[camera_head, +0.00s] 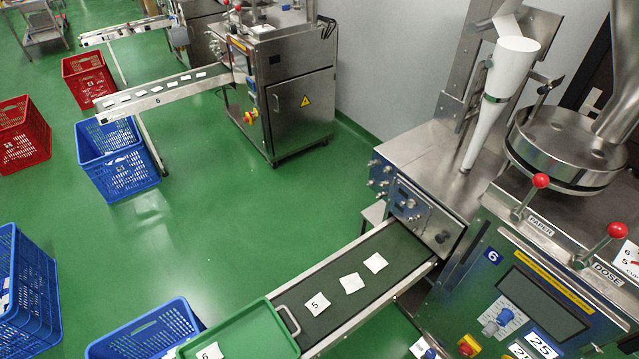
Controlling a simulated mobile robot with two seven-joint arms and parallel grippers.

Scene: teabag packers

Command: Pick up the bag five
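A small white bag marked 5 (318,304) lies flat on the dark conveyor belt (375,288) in the lower middle of the head view. Two more white bags, one in the middle (351,283) and one farther up the belt (376,263), lie in a row behind it toward the machine; I see no clear number on them. A bag marked 6 (210,352) lies in the green tray (255,333) at the belt's lower end, partly cut off by the frame's bottom edge. Neither of my grippers shows.
The packing machine marked 6 (492,256), with red-knobbed levers, fills the right side. Blue crates (118,160) (150,330) and red crates (88,80) stand on the left. Another conveyor (160,93) with several bags is at the back. The green floor between is clear.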

